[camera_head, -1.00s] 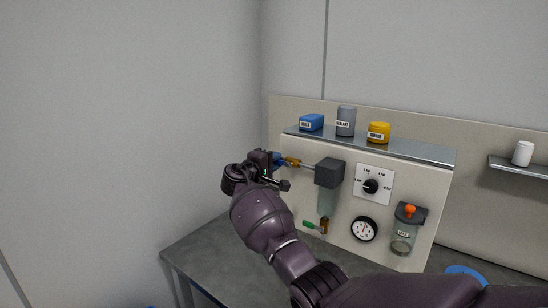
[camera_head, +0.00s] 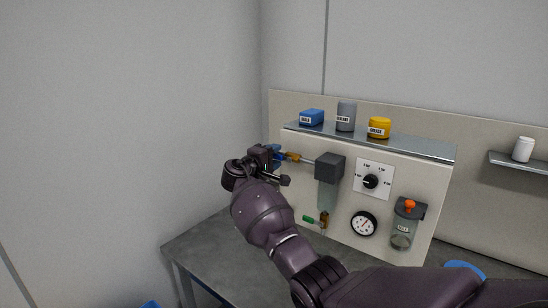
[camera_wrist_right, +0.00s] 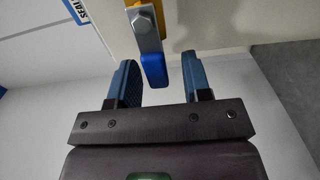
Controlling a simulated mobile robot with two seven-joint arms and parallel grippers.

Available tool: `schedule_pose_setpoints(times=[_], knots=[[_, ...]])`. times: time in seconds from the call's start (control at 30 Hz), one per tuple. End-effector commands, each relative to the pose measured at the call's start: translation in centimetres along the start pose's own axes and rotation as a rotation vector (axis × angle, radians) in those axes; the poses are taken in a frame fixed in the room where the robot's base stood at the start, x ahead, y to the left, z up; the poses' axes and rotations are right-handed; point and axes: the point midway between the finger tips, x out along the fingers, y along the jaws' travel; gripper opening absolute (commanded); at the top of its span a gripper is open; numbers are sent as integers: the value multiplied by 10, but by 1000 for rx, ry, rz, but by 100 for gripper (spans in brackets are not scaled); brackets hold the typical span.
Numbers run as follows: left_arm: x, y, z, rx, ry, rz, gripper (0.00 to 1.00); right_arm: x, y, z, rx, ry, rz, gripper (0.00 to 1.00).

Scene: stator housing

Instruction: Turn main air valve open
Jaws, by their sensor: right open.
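The main air valve (camera_head: 292,157) has a brass-yellow body on the pipe at the left of the panel. Its handle with a blue end shows in the right wrist view (camera_wrist_right: 153,68). My right gripper (camera_head: 277,167) is at the panel's left edge by the valve. In the right wrist view its two blue-grey fingers (camera_wrist_right: 159,65) are apart, with the blue handle end between them and gaps on both sides. The gripper partly hides the handle in the head view. My left gripper is not in view.
The panel carries a dark filter block (camera_head: 329,168), a knob dial (camera_head: 371,181), a gauge (camera_head: 363,223), an oil cup (camera_head: 404,226) and a small green-handled valve (camera_head: 313,220). Containers stand on its top shelf (camera_head: 412,146). The grey bench (camera_head: 205,245) is clear at left.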

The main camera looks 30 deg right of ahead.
Motion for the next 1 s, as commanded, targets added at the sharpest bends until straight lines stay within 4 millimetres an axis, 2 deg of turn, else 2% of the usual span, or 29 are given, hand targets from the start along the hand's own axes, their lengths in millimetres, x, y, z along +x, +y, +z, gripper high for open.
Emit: schedule_pose_setpoints(times=[0.17, 0.5, 0.7, 1.0], knots=[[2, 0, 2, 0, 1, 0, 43, -13, -1, -1, 3, 2, 1, 45], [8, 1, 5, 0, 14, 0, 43, -72, -2, 0, 1, 2, 0, 45], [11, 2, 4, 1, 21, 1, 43, -98, -1, 0, 0, 2, -1, 45], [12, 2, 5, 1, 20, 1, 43, -108, 0, 0, -1, -1, 0, 45]])
